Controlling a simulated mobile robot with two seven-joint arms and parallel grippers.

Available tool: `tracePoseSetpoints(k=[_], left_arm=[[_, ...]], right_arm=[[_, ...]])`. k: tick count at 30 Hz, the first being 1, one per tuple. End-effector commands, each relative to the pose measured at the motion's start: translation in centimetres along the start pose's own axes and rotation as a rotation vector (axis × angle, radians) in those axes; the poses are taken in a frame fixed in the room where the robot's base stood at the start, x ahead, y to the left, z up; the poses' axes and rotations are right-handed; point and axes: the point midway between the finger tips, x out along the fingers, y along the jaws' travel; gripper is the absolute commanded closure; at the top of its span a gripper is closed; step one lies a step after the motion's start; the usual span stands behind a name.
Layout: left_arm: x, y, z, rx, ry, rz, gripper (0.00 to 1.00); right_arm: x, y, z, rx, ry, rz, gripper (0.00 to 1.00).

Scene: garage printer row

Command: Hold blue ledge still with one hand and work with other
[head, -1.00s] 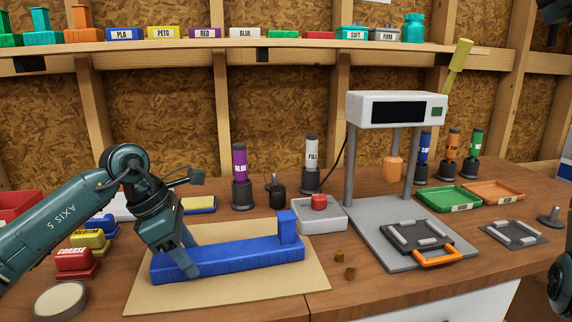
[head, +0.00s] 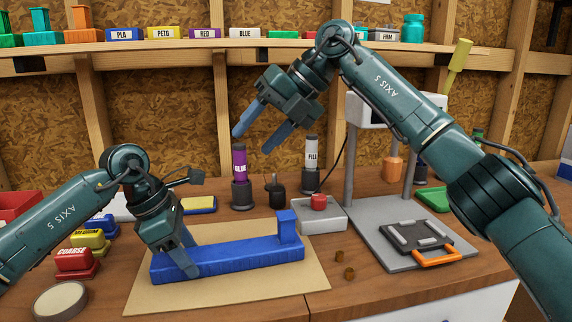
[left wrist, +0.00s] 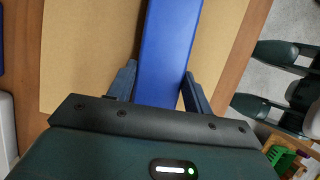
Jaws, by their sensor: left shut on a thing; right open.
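The blue ledge (head: 232,260) is a long bar with a raised block at its right end, lying on a tan board (head: 210,297) on the workbench. My left gripper (head: 182,262) is shut across the bar near its left end. The left wrist view shows the blue ledge (left wrist: 168,50) between the two fingers of my left gripper (left wrist: 160,88). My right gripper (head: 254,138) is open and empty, in the air above and behind the ledge, near the top of the purple GLUE bottle (head: 239,162).
A FILL bottle (head: 311,152) and a grey box with a red knob (head: 319,212) stand behind the ledge. A press-like stand (head: 350,170) is at the right, partly hidden by my right arm. Red, yellow and blue blocks, including COARSE (head: 77,262), sit at the left.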

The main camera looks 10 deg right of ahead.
Motion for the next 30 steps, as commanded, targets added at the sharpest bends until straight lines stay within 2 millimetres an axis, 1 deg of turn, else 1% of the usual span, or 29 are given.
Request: tracePoseSetpoints(k=[1,4,6,10,14,17,20,30], left_arm=[[0.3,0.0,-0.2,-0.003,0.003,-0.002,0.80],[0.3,0.0,-0.2,-0.003,0.003,-0.002,0.80],[0.3,0.0,-0.2,-0.003,0.003,-0.002,0.80],[0.2,0.0,-0.2,-0.003,0.003,-0.002,0.80],[0.2,0.0,-0.2,-0.003,0.003,-0.002,0.80],[0.2,0.0,-0.2,-0.003,0.003,-0.002,0.80],[0.2,0.0,-0.2,-0.003,0.003,-0.002,0.80],[0.2,0.0,-0.2,-0.002,0.003,-0.002,0.80]], right_arm=[[1.1,-0.8,-0.8,0.019,0.065,-0.115,0.49],[2.0,-2.7,-2.3,0.069,0.171,-0.327,0.49],[2.0,-3.8,-3.1,0.104,0.220,-0.449,0.49],[1.4,-5.0,-4.0,0.153,0.272,-0.603,0.49],[1.2,-5.7,-4.4,0.176,0.292,-0.665,0.49],[1.7,-6.2,-4.7,0.178,0.296,-0.673,0.49],[2.6,-6.9,-5.1,0.178,0.296,-0.670,0.49],[6.5,-9.8,-6.7,0.176,0.297,-0.668,0.49]])
